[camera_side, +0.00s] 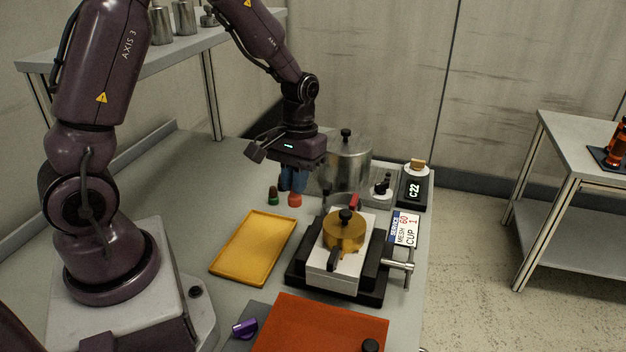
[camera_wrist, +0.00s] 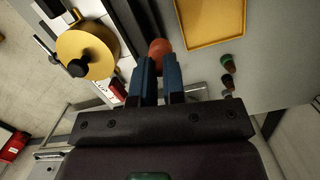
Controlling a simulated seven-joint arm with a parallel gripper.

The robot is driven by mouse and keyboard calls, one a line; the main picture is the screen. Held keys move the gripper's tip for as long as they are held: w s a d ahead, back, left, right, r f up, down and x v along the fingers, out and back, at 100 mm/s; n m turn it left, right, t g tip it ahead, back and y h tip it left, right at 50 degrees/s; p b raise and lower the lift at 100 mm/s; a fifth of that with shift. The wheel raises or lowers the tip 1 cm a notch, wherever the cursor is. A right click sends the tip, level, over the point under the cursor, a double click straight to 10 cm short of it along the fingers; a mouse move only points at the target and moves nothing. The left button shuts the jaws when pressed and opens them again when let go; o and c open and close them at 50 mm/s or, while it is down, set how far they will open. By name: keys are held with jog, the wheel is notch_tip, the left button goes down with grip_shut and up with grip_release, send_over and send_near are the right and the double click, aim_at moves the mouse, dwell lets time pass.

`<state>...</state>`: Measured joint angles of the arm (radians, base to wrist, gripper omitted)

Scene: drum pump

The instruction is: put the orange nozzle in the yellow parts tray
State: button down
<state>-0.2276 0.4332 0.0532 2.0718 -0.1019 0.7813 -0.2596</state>
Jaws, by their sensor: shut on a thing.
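My gripper (camera_side: 294,188) points down behind the yellow parts tray, with its blue fingers shut on the orange nozzle (camera_side: 295,200). In the wrist view the nozzle (camera_wrist: 159,48) sits between the fingertips (camera_wrist: 159,62). It is at table level or just above it; I cannot tell whether it touches the table. The yellow parts tray (camera_side: 252,247) lies flat and empty in front of the gripper, to its lower left. Part of the tray (camera_wrist: 213,42) shows at the top right of the wrist view.
The fixture with a brass lid (camera_side: 344,233) stands right of the tray. A steel pot (camera_side: 345,165) is behind. An orange mat (camera_side: 320,325) lies in front.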

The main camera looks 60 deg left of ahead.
jog(key=shift+s+r, duration=0.1)
jog(key=shift+s, duration=0.3)
jog(key=shift+m, duration=0.8)
jog(key=s+a+f, duration=0.1)
jog(key=a+f, duration=0.1)
jog(key=s+a+f, duration=0.1)
jog(key=a+f, duration=0.2)
jog(key=s+a+f, duration=0.1)
jog(key=a+f, duration=0.2)
jog(key=shift+a+f, duration=0.2)
jog(key=shift+f, duration=2)
jog(key=c, duration=1.2)
grip_release()
jog(key=shift+f, duration=0.1)
